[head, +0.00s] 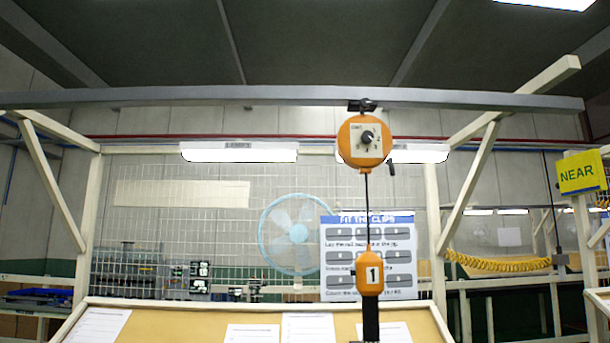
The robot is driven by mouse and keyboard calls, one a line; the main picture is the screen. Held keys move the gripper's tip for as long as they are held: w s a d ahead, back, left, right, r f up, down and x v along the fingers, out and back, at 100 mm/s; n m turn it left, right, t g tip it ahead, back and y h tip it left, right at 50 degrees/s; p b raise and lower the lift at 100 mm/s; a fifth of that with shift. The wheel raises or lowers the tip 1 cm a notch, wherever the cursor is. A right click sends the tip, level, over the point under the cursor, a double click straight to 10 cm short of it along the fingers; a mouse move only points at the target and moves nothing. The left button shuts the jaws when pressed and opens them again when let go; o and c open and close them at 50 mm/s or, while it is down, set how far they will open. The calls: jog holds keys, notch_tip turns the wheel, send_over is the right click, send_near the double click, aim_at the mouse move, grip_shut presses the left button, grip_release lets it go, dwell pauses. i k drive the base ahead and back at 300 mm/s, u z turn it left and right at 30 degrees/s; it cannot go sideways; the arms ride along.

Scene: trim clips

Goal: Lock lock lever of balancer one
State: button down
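The orange balancer (348,140) hangs from a small dark trolley (362,105) on the grey overhead rail. Its face carries a pale plate with a dark round knob (367,137). A dark cable (367,210) runs straight down to an orange handle (370,259) labelled 1. A black part (371,322) hangs below the handle and runs to the bottom edge of the view. My gripper is not in view.
The grey rail (220,96) spans the top on wooden braces. A sloped tan board (180,318) with papers lies below. A blue fan (291,234) and a "FIT THE CLIPS" sign (340,235) stand behind. A yellow NEAR sign (580,173) is at right.

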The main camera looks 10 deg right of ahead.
aim_at(390, 161)
jog(key=u, duration=1.25)
jog(key=k, duration=1)
jog(key=z, duration=1.1)
